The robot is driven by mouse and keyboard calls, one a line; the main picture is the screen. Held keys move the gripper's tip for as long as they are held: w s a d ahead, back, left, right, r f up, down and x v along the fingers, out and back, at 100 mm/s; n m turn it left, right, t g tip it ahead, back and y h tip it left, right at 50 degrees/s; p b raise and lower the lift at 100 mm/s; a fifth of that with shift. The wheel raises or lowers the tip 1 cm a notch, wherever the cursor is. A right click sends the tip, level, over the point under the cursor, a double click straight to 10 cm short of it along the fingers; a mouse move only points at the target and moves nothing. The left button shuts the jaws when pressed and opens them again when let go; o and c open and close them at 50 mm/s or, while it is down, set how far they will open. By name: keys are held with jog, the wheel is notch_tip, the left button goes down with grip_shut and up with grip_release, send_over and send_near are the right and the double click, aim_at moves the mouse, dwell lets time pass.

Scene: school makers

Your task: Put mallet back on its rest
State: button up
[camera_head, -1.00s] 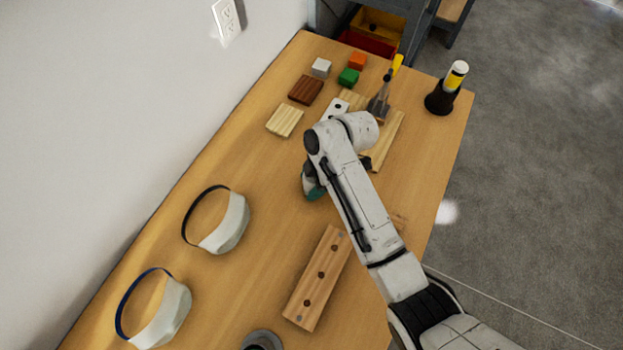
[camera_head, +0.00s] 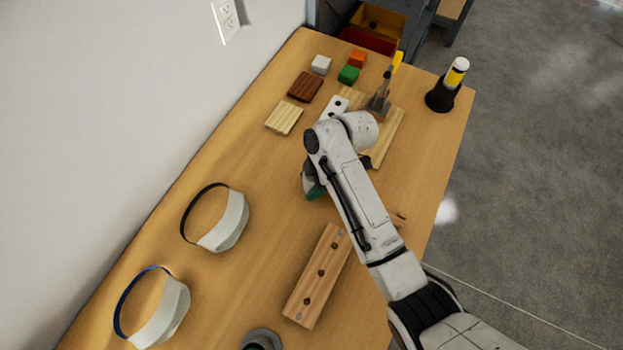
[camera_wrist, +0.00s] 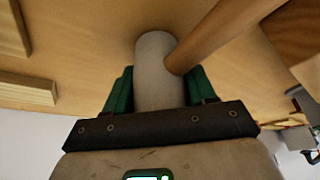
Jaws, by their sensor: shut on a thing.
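The mallet has a pale grey cylindrical head (camera_wrist: 157,72) and a round wooden handle (camera_wrist: 225,32), seen in the wrist view. My gripper (camera_wrist: 160,90) is shut on the head, with a green finger on each side of it. The handle runs off to the upper right. In the head view my gripper (camera_head: 313,188) is over the middle of the table, and my arm hides most of the mallet. I cannot tell for certain which thing is the mallet's rest. A wooden block with several dark holes (camera_head: 328,257) lies on the table nearer the camera.
Two face shields (camera_head: 233,225) (camera_head: 168,316) lie at left on the table (camera_head: 240,150). Coloured cubes (camera_head: 348,75), wood blocks (camera_head: 284,118) and a clamp-like tool (camera_head: 380,102) sit at the far end. A dark holder with a yellow item (camera_head: 441,98) stands near the right edge.

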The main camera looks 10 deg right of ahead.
jog(key=shift+f, duration=0.1)
jog(key=o, duration=1.4)
jog(key=shift+o, duration=0.2)
jog(key=b+v, duration=0.1)
jog(key=v, duration=0.9)
jog(key=shift+r, duration=0.4)
jog(key=shift+w+d, duration=0.1)
jog(key=shift+d, duration=0.05)
jog(key=s+d+m+t+h, duration=0.4)
jog(key=s+d+m+t, duration=0.2)
jog(key=s+d+m, duration=1.1)
jog(key=s+d+f+m+g+b, duration=0.1)
jog(key=s+d+f+m+g, duration=0.1)
jog(key=s+f, duration=0.4)
jog(key=s+m+g, duration=0.1)
jog(key=s+g, duration=0.1)
jog(key=s, duration=0.1)
jog(key=shift+d+f+m+h, duration=0.3)
jog(key=shift+h, duration=0.1)
